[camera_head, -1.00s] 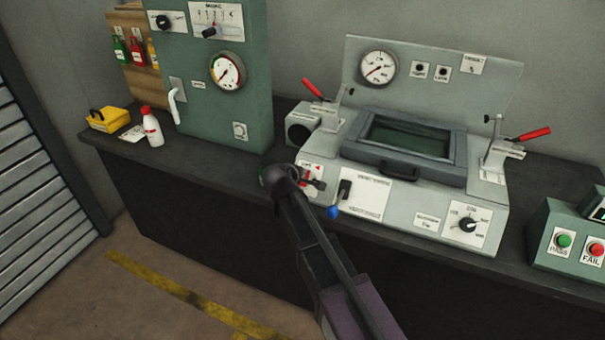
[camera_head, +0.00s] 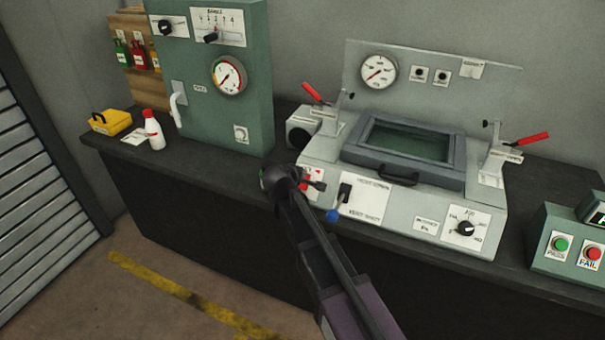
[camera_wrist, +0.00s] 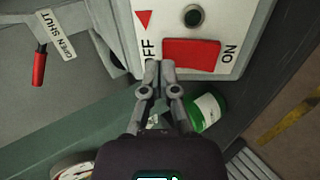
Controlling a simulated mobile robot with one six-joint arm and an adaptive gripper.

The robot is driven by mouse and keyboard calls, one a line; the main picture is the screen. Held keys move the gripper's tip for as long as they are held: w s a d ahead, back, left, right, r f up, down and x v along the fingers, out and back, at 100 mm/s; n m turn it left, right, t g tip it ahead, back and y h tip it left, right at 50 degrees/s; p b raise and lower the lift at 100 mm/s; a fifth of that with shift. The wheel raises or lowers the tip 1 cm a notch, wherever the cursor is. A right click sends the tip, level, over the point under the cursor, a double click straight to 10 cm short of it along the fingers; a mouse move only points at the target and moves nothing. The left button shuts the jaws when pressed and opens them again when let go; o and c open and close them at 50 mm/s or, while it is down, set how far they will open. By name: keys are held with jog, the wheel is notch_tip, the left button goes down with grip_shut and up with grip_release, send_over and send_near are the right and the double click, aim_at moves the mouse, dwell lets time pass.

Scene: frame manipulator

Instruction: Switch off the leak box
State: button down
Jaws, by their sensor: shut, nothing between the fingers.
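The leak box (camera_head: 310,150) is a pale grey unit with a gauge and a framed window lid, on the dark bench in the head view. In the wrist view its white switch plate (camera_wrist: 215,17) carries a red rocker (camera_wrist: 192,54) between the words OFF and ON, with a red triangle near OFF and a dark green lamp above. My gripper (camera_wrist: 160,68) is shut and empty, its tips at the OFF side of the rocker; I cannot tell whether they touch. In the head view my gripper (camera_head: 316,185) is at the box's front left, partly covering the plate.
Red-handled clamps (camera_head: 313,93) flank the lid. A green cabinet (camera_head: 215,100) stands left. A pass/fail panel (camera_head: 575,240) stands right. A green and white object (camera_wrist: 207,108) lies beside my fingers.

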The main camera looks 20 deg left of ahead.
jog(key=w+r+p+v, duration=0.1)
jog(key=r+p+v, duration=0.1)
jog(key=p+v, duration=0.7)
jog(key=shift+r+v, duration=0.25)
jog(key=shift+v, duration=1.7)
jog(key=shift+w, duration=0.1)
jog(key=w+d+f+m+g+h, duration=0.1)
jog(key=d+f+m+g, duration=0.15)
jog(key=d, duration=0.65)
jog(key=w+d+f+m+g+h, duration=0.1)
jog(key=d+m, duration=0.2)
jog(key=d, duration=0.5)
jog(key=w+d+f+m+g+h, duration=0.1)
jog(key=d+f+m+g, duration=0.15)
jog(key=d, duration=0.65)
jog(key=s+d+f+m+g+y, duration=0.1)
jog(key=s+d+m, duration=0.3)
jog(key=d, duration=0.6)
jog(key=s+d+f+m+g+y, duration=0.1)
jog(key=s+d+m+g, duration=0.3)
jog(key=d, duration=0.6)
jog(key=shift+s+d+f+m+y, duration=0.35)
jog(key=shift+s+m+y, duration=0.15)
jog(key=shift+m+y, duration=0.25)
